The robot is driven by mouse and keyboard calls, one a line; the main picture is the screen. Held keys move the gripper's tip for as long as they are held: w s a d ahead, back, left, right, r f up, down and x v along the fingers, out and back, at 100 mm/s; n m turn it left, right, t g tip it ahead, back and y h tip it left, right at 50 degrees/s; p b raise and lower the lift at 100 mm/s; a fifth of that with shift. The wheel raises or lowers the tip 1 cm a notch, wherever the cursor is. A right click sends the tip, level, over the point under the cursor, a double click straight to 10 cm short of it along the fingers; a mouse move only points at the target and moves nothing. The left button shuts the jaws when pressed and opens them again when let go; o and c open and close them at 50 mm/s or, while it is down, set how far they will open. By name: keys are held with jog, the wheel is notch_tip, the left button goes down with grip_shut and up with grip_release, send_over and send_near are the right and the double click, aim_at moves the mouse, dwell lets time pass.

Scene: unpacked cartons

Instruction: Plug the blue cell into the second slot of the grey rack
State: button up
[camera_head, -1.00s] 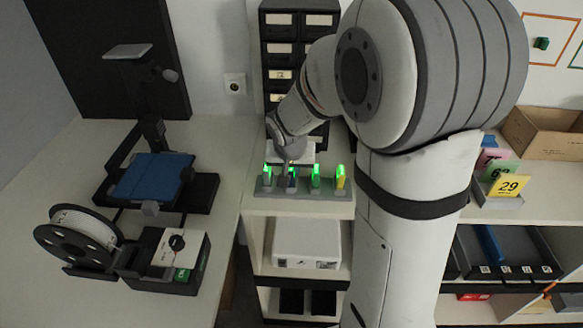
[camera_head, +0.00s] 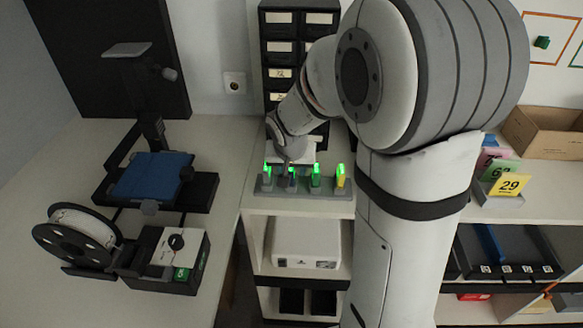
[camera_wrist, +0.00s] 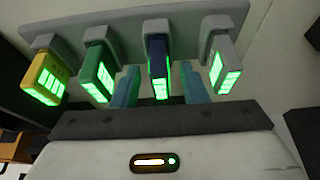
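The grey rack (camera_head: 310,190) stands on the shelf top in the head view; it also shows along the top of the wrist view (camera_wrist: 125,25). The blue cell (camera_wrist: 158,62) stands in the rack, second from the left in the head view (camera_head: 291,180), with its green lights lit. My gripper (camera_wrist: 160,80) is open, with its two teal fingers on either side of the blue cell. A gap shows between each finger and the cell. In the head view my wrist hides most of the fingers.
A grey cell (camera_wrist: 222,62), a green cell (camera_wrist: 97,70) and a yellow cell (camera_wrist: 47,78) stand in the rack's other slots, all lit green. The grey and green cells flank the blue one closely. A drawer cabinet (camera_head: 282,60) rises behind the rack.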

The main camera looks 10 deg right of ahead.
jog(key=d+v, duration=0.1)
jog(key=v, duration=0.6)
jog(key=s+r+n+g+y, duration=0.1)
jog(key=s+n, duration=0.2)
jog(key=s, duration=1.5)
jog(key=shift+s+r+n+g, duration=0.2)
jog(key=shift+s+n+g, duration=0.1)
jog(key=shift+s, duration=0.1)
jog(key=shift+a, duration=0.1)
